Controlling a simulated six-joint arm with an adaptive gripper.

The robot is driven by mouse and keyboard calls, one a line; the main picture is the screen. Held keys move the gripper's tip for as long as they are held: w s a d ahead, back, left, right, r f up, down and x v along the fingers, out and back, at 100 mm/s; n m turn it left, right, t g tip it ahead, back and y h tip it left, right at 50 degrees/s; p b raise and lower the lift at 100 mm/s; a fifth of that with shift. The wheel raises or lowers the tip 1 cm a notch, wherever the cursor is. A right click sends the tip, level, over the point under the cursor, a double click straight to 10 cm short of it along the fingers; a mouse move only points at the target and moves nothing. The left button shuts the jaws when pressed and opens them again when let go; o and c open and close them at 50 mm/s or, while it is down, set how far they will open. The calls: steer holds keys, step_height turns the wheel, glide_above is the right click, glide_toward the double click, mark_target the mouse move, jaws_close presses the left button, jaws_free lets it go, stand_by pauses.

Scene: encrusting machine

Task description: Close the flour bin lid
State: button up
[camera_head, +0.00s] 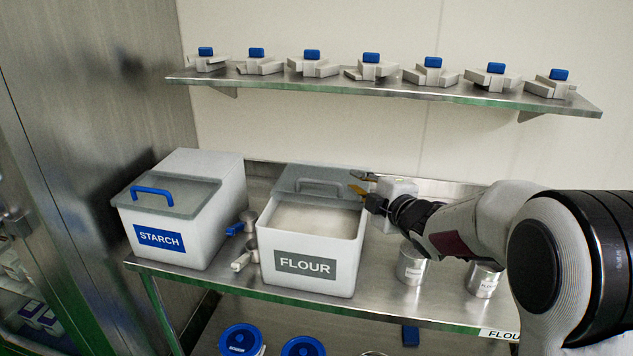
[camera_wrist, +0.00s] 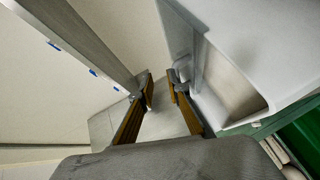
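The flour bin (camera_head: 304,267) is a white box with a grey FLOUR label, standing on the steel shelf. It is open at the front, and pale flour (camera_head: 312,218) shows inside. Its grey lid (camera_head: 300,175) is at the rear of the opening, with a grey handle (camera_head: 318,186). My gripper (camera_head: 357,181) is at the lid's right edge, fingers apart and empty. In the wrist view my gripper (camera_wrist: 160,91) has its two yellow-brown fingers apart. The lid (camera_wrist: 196,62) and bin (camera_wrist: 240,52) are to its right. I cannot tell whether a finger touches the lid.
The starch bin (camera_head: 214,240) stands left, lid down, with a blue handle. Scoops (camera_head: 246,250) lie between the bins. Two metal cans (camera_head: 412,268) (camera_head: 484,280) stand right. An upper shelf (camera_head: 330,82) holds several blue-topped parts. Blue-lidded tubs (camera_head: 241,338) are below.

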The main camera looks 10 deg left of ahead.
mark_target(319, 183)
steer(key=a+f+n+g+y, duration=0.1)
steer(key=a+f+n+y, duration=0.1)
steer(key=a, duration=0.3)
steer(key=shift+a+f+n+y, duration=0.4)
steer(key=shift+f+n, duration=0.2)
steer(key=shift+n, duration=0.1)
steer(key=shift+w, duration=0.15)
steer(key=shift+x, duration=3.8)
steer(key=shift+f, duration=0.1)
jaws_close()
